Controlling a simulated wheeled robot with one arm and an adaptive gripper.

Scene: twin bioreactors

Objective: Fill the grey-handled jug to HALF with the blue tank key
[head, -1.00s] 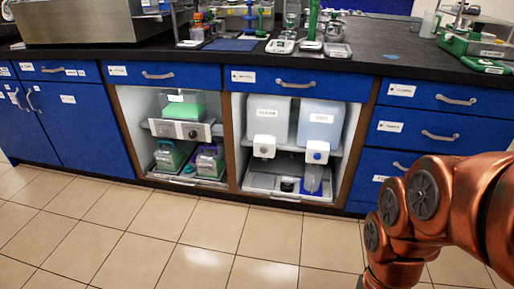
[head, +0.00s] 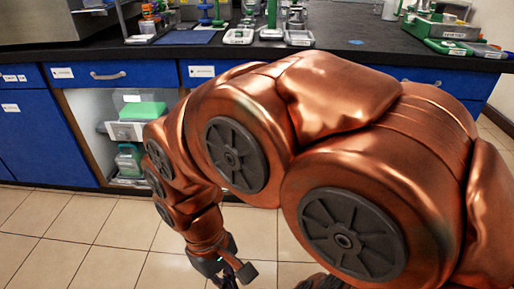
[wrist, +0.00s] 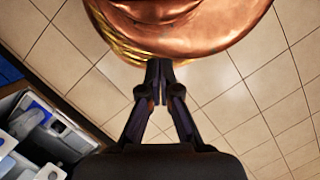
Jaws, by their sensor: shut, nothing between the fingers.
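My gripper (wrist: 160,72) points at the tiled floor in the wrist view, its two dark fingers together and empty. In the head view my gripper (head: 232,272) hangs low at the bottom, in front of the cabinets. My copper arm covers the tank bay there, so the tanks, the blue key and the jug are hidden in that view. In the wrist view part of an open bay (wrist: 22,98) shows at the lower left, with white and bluish shapes in it. I cannot tell the grey-handled jug or the blue key among them. The gripper is apart from the bay.
The left open bay (head: 93,135) holds a green-filled container (head: 143,109) above a green-topped container (head: 129,158). Blue cabinet doors (head: 38,147) stand to its left. The black counter (head: 355,58) carries lab equipment. Tiled floor (head: 60,222) is free at the left.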

